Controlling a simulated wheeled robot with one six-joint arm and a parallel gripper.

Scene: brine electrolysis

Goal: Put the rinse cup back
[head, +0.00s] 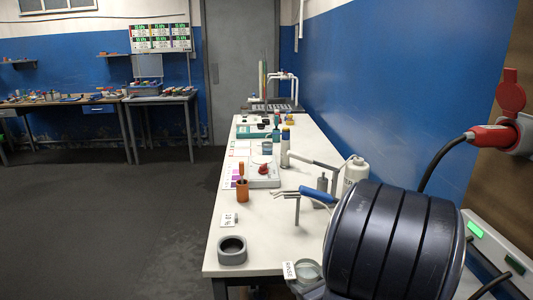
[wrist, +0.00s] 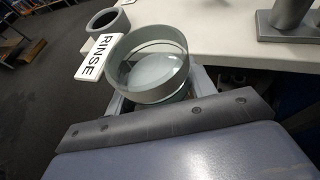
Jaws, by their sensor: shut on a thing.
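The rinse cup (head: 308,268) is a wide, round, clear cup with a white RINSE tag (head: 289,271) on its left side. In the wrist view the cup (wrist: 150,62) shows large, with its open top up and the tag (wrist: 103,55) at its left. My gripper (wrist: 155,98) is shut on the cup; the fingers are partly hidden below it. In the head view my dark arm covers much of the gripper, and the cup is at the table's near edge. I cannot tell whether it holds liquid.
A grey ring-shaped holder (head: 232,257) stands on the white table's (head: 262,222) near left corner, left of the cup. It also shows in the wrist view (wrist: 108,22). An orange cup (head: 242,190), a hooked rack (head: 287,195) and a white bottle (head: 355,172) stand farther back.

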